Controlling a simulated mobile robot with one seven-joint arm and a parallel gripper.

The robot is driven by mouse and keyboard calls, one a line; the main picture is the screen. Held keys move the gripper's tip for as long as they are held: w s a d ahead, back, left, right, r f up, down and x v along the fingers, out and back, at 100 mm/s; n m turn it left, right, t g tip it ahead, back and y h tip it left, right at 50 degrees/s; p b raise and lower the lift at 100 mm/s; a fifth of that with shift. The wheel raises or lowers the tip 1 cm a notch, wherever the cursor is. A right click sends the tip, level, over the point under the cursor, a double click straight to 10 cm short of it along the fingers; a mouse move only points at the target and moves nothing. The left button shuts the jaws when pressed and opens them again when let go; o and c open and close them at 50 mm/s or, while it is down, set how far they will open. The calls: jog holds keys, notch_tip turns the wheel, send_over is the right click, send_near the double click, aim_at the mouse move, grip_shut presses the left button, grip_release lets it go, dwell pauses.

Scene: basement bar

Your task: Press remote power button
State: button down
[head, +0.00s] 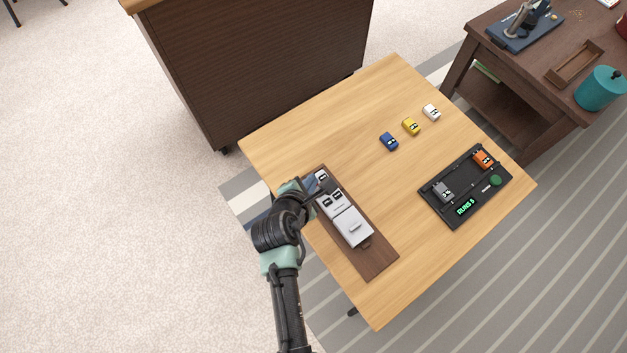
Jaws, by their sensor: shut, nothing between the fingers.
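No plain hand-held remote or power button can be made out. A dark brown board (375,262) lies at the left side of the light wooden table. On it sits a pale grey-white unit (352,227) in blocks, with small dark-framed pieces on its upper part. My gripper (322,187) is shut and empty, over the upper end of this unit. Whether it touches anything there cannot be told. My gripper and arm hide part of the board's upper left. A black console (455,213) at the right has a green round button (495,180) and a green lit display (466,207).
Blue (389,141), yellow (411,127) and white (431,112) toy cars stand at the table's back. Orange (484,159) and grey (443,192) cars sit on the console. The table's middle (385,185) is clear. A dark cabinet (255,70) stands behind; a brown side table (510,95) stands right.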

jog(key=shift+f, duration=0.15)
dwell(0.3)
jog(key=shift+r+p, duration=0.75)
jog(key=shift+p, duration=0.25)
notch_tip(320, 180, up, 5)
jog(key=p, duration=0.5)
jog(key=shift+p, duration=0.35)
